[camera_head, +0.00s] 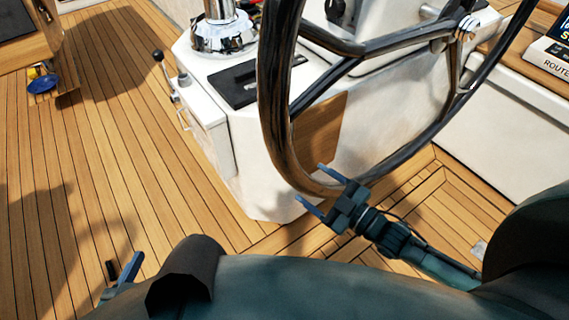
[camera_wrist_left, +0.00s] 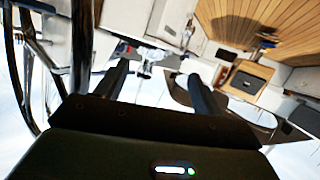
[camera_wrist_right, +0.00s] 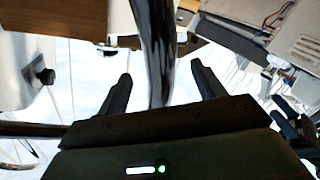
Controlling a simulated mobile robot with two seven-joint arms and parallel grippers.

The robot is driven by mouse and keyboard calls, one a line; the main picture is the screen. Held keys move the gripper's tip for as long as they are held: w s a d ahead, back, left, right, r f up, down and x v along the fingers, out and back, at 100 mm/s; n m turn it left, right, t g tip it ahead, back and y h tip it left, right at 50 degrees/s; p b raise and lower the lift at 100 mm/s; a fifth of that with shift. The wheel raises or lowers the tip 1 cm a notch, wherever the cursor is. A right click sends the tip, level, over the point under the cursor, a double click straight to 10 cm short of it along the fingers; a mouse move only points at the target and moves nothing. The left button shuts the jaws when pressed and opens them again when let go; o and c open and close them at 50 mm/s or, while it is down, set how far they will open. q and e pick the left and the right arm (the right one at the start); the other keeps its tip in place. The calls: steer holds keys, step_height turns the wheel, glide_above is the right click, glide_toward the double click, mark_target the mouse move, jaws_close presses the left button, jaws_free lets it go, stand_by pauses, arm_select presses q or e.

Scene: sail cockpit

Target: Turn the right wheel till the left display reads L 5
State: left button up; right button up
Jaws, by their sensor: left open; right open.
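One large dark steering wheel (camera_head: 272,110) with metal spokes stands in front of the white pedestal in the head view; I see no second wheel there. My right gripper (camera_head: 313,187) is open at the lower left part of its rim. In the right wrist view a shiny rim section (camera_wrist_right: 155,50) runs between the spread fingers (camera_wrist_right: 160,75); I cannot tell whether they touch it. My left gripper (camera_head: 122,267) is open and empty at the lower left, over the deck. Part of a wheel rim (camera_wrist_left: 12,70) shows in the left wrist view. No readable display is in view.
The white pedestal (camera_head: 225,150) stands behind the wheel, with a small lever (camera_head: 165,72) on its left side. The teak deck (camera_head: 110,130) at the left is mostly clear.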

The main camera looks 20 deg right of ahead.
mark_target(285, 167)
arm_select(q)
steer(key=shift+s+a+r+b, duration=0.1)
steer(key=shift+a+r+b, duration=0.1)
steer(key=shift+b, duration=0.3)
arm_select(e)
steer(key=x, duration=1)
steer(key=shift+d, duration=0.1)
steer(key=shift+s, duration=0.1)
steer(key=c, duration=1.3)
steer(key=shift+f, duration=0.35)
steer(key=shift+n, duration=0.6)
steer(key=f+b, duration=0.1)
steer(key=f, duration=0.1)
steer(key=d+f+b, duration=0.1)
steer(key=f+b, duration=0.1)
steer(key=w+d+f+b, duration=0.1)
steer(key=f+b, duration=0.1)
steer(key=shift+d+f, duration=0.15)
steer(key=shift+d, duration=0.1)
steer(key=shift+d+f+b, duration=0.2)
steer(key=shift+f+b, duration=0.1)
steer(key=shift+f, duration=0.05)
arm_select(q)
step_height(285, 167, down, 6)
steer(key=w+d+m, duration=0.1)
steer(key=d+m, duration=0.1)
steer(key=shift+h, duration=0.3)
arm_select(e)
steer(key=shift+r, duration=0.1)
